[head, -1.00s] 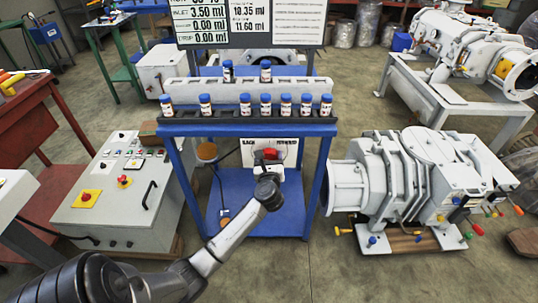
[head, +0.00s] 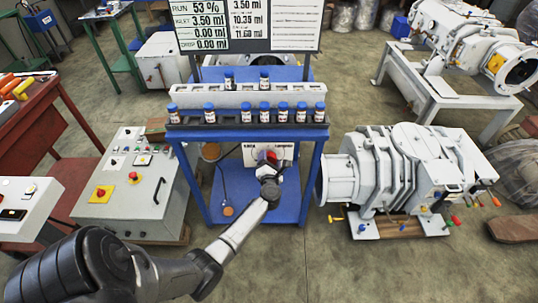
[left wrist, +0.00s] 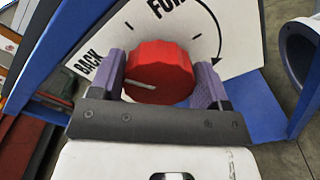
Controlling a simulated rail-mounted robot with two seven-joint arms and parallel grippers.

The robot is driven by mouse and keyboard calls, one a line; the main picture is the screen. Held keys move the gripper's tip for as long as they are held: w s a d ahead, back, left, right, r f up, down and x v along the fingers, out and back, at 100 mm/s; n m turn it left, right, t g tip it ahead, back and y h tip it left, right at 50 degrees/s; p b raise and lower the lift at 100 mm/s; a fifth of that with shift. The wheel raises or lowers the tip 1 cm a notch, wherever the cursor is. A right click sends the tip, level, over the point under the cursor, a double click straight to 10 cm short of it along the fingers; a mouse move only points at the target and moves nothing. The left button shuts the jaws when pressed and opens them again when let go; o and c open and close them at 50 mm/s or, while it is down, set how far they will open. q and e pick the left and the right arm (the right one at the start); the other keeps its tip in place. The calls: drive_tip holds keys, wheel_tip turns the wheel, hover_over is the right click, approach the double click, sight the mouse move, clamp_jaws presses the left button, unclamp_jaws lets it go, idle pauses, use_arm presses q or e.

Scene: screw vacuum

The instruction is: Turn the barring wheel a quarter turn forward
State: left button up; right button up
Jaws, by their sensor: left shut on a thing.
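The barring wheel is a red ribbed knob (left wrist: 158,72) with a pale pointer line on its face. It sits on a white plate (left wrist: 200,22) marked BACK and FOR..., with a curved arrow. In the left wrist view my left gripper (left wrist: 160,88) has one purple finger on each side of the wheel and is shut on it. The pointer line points left, toward the BACK side of the picture. In the head view the wheel (head: 268,156) shows as a small red spot, partly hidden by my left gripper (head: 269,170). My right gripper is not in view.
The blue stand (head: 310,170) carries a row of blue-capped vials (head: 246,112) above the plate. A grey control box (head: 128,190) stands to the left. A white screw pump (head: 400,170) stands to the right. A readout board (head: 250,25) is behind.

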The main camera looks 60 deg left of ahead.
use_arm(q)
drive_tip(key=m+p, duration=0.2)
drive_tip(key=m, duration=0.1)
drive_tip(key=shift+w+f+m+p, duration=0.1)
drive_tip(key=shift+m+p, duration=0.55)
drive_tip(key=shift+m, duration=0.75)
drive_tip(key=o, duration=0.9)
drive_tip(key=shift+d, duration=0.15)
